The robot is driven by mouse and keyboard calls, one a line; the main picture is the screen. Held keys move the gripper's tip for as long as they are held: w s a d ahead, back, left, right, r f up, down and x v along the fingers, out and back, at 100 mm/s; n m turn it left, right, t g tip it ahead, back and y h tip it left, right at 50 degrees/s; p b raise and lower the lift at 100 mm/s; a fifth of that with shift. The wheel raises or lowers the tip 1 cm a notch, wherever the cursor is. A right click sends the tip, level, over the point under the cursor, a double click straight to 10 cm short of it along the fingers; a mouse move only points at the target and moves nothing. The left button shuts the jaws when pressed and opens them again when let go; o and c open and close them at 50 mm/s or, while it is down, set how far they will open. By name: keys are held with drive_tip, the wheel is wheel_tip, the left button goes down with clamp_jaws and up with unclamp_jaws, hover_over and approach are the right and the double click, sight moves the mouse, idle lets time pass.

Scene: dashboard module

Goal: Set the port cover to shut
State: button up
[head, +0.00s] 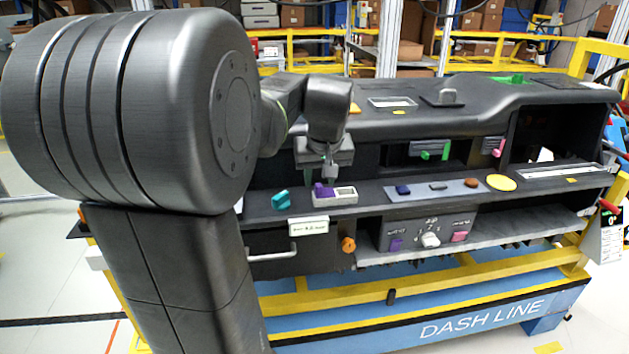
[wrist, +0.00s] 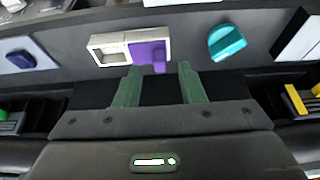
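The port cover is most likely the purple slider (head: 322,189) in a white frame (head: 347,196) on the dash ledge. In the wrist view the purple slider (wrist: 148,52) covers the right part of the frame (wrist: 95,42), and the left part shows an uncovered recess. A raised purple tab sticks out toward my gripper. My gripper (head: 330,172) hangs just above the frame in the head view. In the wrist view my gripper (wrist: 159,70) has its two green fingers apart, with the tab close to the gap between their tips. I cannot tell whether they touch it.
A teal knob (head: 281,200) stands beside the frame, and it also shows in the wrist view (wrist: 226,42). A panel with a blue button (head: 403,190) lies on the other side. Below are a drawer handle (head: 272,255) and an orange knob (head: 348,244). The dash overhangs behind.

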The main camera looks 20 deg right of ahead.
drive_tip(key=shift+x, duration=1.05)
drive_tip(key=shift+r, duration=0.1)
clamp_jaws()
